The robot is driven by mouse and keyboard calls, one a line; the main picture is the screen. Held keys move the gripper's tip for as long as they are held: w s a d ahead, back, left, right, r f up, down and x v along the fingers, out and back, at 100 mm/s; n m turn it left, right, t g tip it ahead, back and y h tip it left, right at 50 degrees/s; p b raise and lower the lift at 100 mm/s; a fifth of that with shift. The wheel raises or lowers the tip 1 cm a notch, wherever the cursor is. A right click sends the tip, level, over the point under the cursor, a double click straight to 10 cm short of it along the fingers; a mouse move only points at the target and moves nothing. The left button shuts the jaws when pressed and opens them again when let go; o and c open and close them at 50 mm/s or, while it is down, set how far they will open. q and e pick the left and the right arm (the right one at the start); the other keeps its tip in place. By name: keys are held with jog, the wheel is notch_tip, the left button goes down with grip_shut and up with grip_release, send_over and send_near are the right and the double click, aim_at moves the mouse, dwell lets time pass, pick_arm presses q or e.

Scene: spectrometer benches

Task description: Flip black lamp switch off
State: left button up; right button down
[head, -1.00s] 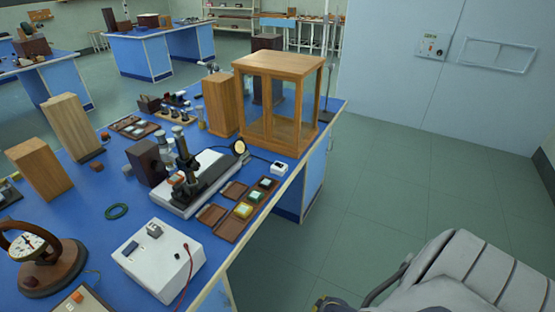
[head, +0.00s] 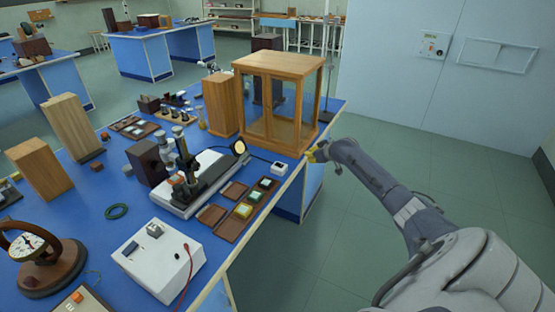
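A small white box with a dark part on top (head: 279,169), which looks like the lamp switch, sits near the right edge of the blue bench. A dark cable runs from it toward the black lamp (head: 239,149), whose round face glows pale yellow. The switch's on or off position is too small to tell. My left gripper is not in view.
A wooden glass-sided cabinet (head: 278,95) stands behind the switch box. A microscope-like instrument (head: 183,178) on a white base is to the left. A brown tray with coloured blocks (head: 243,211) lies in front. The floor right of the bench is clear.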

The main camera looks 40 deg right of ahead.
jog(key=a+r+n+y, duration=0.2)
jog(key=a+r+y, duration=0.15)
jog(key=r, duration=0.65)
jog(key=s+a+n+g+y, duration=0.1)
jog(key=a+n+y, duration=0.1)
jog(key=a, duration=0.5)
jog(key=shift+s+r, duration=0.4)
send_over(278, 164)
jog(key=f, duration=0.5)
jog(key=shift+s+f, duration=0.35)
jog(key=shift+f, duration=0.05)
jog(key=shift+w+f, duration=0.15)
jog(key=shift+f, duration=0.4)
jog(key=shift+w+f, duration=0.15)
jog(key=shift+f, duration=0.35)
jog(key=shift+w+a+f, duration=0.1)
jog(key=shift+f, duration=1.05)
